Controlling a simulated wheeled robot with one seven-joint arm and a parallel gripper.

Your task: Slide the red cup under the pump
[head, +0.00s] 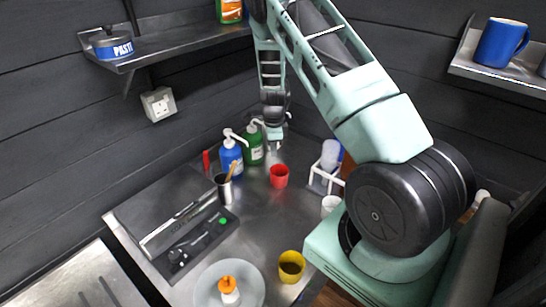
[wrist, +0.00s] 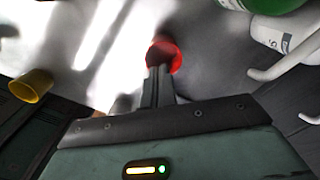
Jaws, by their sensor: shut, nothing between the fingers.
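The red cup (head: 279,176) stands upright on the steel counter. In the wrist view the red cup (wrist: 163,52) is just beyond my fingertips, partly hidden by them; I cannot tell whether they touch it. My gripper (head: 275,137) is behind the cup in the head view, beside the pump bottles. In the wrist view my gripper (wrist: 159,72) is shut and empty. A green bottle (head: 252,146) and a blue bottle (head: 230,157), both with white pump tops, stand left of the cup. Part of the green bottle (wrist: 275,4) shows at the wrist view's top right.
A white rack (head: 320,180) stands right of the cup. A yellow cup (head: 290,267) is at the front, and a metal cup (head: 224,188) with utensils is at left. The counter's middle is clear.

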